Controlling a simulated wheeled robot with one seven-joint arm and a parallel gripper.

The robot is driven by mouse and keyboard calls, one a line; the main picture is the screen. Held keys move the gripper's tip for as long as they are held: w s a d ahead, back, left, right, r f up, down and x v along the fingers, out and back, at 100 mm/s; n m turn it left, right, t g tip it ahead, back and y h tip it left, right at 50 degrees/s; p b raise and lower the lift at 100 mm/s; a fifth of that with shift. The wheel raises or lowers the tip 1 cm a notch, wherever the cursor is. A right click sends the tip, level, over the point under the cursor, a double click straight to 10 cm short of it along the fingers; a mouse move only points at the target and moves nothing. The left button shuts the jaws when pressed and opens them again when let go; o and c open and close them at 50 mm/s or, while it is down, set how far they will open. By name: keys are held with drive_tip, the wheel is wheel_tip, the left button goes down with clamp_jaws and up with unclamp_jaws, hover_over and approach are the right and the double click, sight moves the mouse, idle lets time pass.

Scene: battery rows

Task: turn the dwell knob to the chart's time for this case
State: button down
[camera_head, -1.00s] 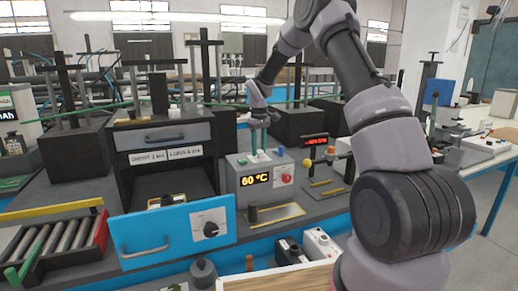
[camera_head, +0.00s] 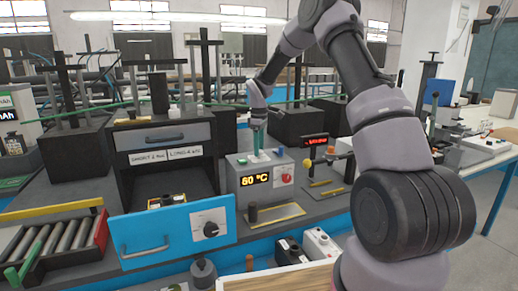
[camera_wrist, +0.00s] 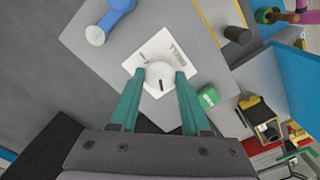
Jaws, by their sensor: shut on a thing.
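My gripper (camera_head: 257,152) is over the top of the grey box (camera_head: 244,202) with the orange-lit temperature display (camera_head: 256,180). In the wrist view its teal fingers (camera_wrist: 158,88) are shut on a round white knob (camera_wrist: 159,74) with a dark pointer mark. The knob sits on a white plate (camera_wrist: 166,46) whose lettering I cannot read. A black knob (camera_head: 211,229) on a white dial is on the blue drawer front (camera_head: 180,246); my gripper is apart from it.
A green button (camera_wrist: 208,97) is beside the plate, close to the right finger. A blue part with a white end (camera_wrist: 96,36) is on the other side. A red knob (camera_head: 287,176) is on the box's front. A small red-lit display (camera_head: 316,140) stands to the right.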

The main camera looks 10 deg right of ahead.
drive_tip(key=shift+r, duration=0.1)
drive_tip(key=shift+c, duration=1.8)
unclamp_jaws()
wheel_tip(320, 180, up, 11)
